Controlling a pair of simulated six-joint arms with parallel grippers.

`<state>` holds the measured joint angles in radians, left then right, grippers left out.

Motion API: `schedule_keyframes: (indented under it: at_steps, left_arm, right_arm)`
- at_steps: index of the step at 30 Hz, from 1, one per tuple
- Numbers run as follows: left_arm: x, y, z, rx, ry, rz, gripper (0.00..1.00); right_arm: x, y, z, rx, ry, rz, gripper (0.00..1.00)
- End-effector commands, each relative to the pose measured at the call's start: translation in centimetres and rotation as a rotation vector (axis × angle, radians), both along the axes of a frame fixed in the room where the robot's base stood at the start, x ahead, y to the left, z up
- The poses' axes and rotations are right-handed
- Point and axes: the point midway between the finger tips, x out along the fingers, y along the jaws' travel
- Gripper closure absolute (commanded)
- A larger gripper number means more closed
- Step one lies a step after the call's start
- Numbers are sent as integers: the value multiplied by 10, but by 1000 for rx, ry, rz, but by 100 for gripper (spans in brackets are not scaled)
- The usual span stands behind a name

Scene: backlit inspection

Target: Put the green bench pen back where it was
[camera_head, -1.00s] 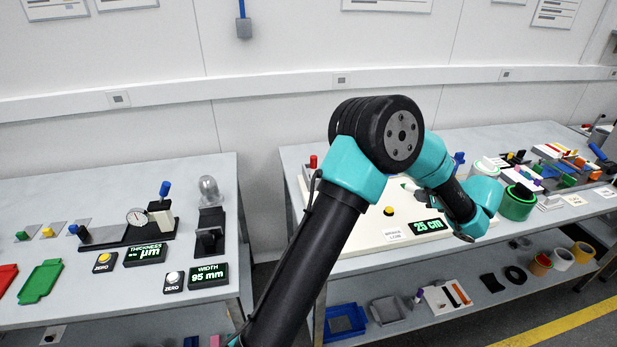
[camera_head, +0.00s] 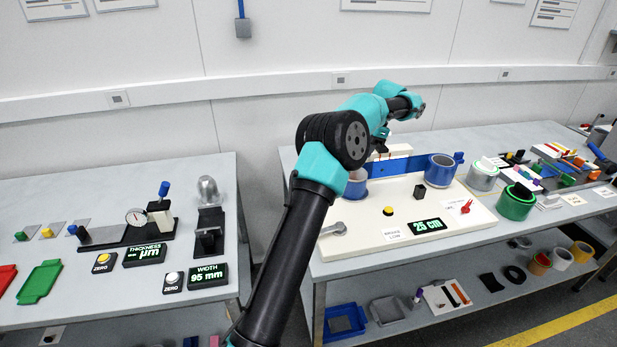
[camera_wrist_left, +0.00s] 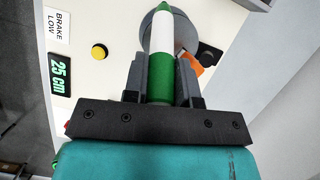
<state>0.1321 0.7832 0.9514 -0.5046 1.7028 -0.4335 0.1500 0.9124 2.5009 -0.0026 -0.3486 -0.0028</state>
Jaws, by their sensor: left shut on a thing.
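The green bench pen (camera_wrist_left: 163,38) shows in the left wrist view, green at both ends with a white middle section. My left gripper (camera_wrist_left: 160,75) is shut on it, one dark finger on each side. The pen points away from the gripper, with a grey round part and a dark knob behind it. In the head view my left arm reaches over the back of the cream machine base (camera_head: 450,232); the pen cannot be made out there. A pale block (camera_head: 396,151) stands just below my wrist, partly hidden. My right gripper is not in view.
The machine bears a blue strip (camera_head: 405,166), a blue roll (camera_head: 440,170), a yellow button (camera_head: 388,211) and a 25 cm display (camera_head: 426,226). A green roll (camera_head: 515,203) stands to its right. Gauges and a green tray (camera_head: 42,282) are on the left bench.

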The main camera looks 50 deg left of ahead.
Motion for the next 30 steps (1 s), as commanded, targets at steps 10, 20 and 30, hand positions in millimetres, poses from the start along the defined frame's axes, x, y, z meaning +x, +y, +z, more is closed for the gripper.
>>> schedule_keyframes:
  at_steps: [10,20,30]
  left_arm:
    - [-20,83,13,-16,-254,607,92]
    - [-38,153,32,88,-473,1090,92]
    - [-49,195,54,192,-579,1336,92]
  right_arm:
    - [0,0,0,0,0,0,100]
    - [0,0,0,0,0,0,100]
    - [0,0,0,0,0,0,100]
